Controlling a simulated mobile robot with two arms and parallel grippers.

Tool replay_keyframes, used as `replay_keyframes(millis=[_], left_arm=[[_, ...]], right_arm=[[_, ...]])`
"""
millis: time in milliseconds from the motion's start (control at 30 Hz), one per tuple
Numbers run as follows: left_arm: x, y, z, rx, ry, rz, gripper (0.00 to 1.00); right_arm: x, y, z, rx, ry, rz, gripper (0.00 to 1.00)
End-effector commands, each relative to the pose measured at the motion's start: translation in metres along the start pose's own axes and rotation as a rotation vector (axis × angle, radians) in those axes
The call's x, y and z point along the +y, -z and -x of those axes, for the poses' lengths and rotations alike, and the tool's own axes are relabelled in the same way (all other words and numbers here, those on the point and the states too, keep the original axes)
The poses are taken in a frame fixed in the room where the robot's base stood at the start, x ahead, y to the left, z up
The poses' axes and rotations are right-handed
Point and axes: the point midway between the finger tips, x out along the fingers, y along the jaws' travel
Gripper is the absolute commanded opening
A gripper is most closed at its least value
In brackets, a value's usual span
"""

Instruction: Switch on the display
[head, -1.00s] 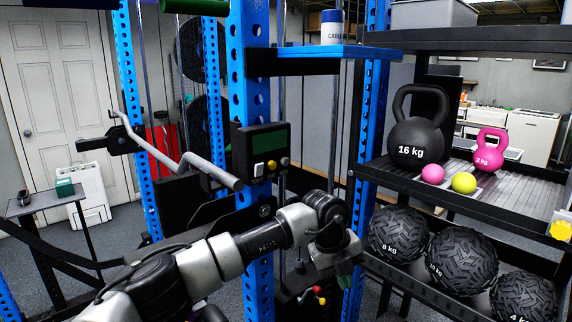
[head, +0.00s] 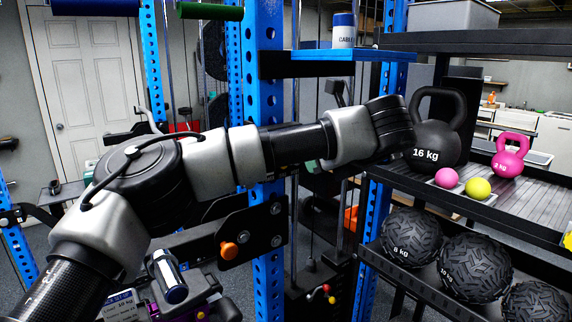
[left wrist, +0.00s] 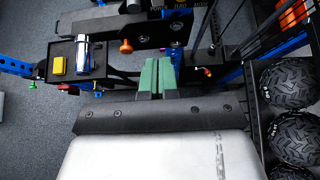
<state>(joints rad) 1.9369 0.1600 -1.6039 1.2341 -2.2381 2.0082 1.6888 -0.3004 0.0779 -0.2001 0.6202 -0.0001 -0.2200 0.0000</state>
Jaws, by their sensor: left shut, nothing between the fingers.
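My left gripper (left wrist: 157,76) shows in the left wrist view as two green fingers, shut and empty, above the rack's lower parts. In the head view its fingers are mostly hidden behind the arm. My right gripper is not in view.
A rack on the right holds a black kettlebell (head: 437,145), a pink kettlebell (head: 512,158) and black balls (head: 411,237). The arm's end lies close in front of the black kettlebell in the picture.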

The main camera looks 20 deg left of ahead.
Motion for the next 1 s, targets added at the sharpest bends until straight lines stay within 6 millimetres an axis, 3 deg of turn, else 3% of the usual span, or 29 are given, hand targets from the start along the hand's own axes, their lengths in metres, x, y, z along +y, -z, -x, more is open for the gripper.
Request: replay_keyframes(millis=[167,567,700,1000], left_arm=[[0.000,-0.002,-0.019,0.004,-0.003,-0.002,0.00],[0.001,-0.003,-0.101,0.003,-0.004,-0.002,0.00],[0.000,-0.021,-0.113,0.002,-0.001,-0.001,0.00],[0.000,-0.028,-0.127,0.002,0.000,-0.002,0.00]], right_arm=[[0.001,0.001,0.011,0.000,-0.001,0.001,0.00],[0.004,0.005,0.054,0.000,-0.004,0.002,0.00],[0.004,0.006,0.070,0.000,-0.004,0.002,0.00],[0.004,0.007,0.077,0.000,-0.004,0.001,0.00]])
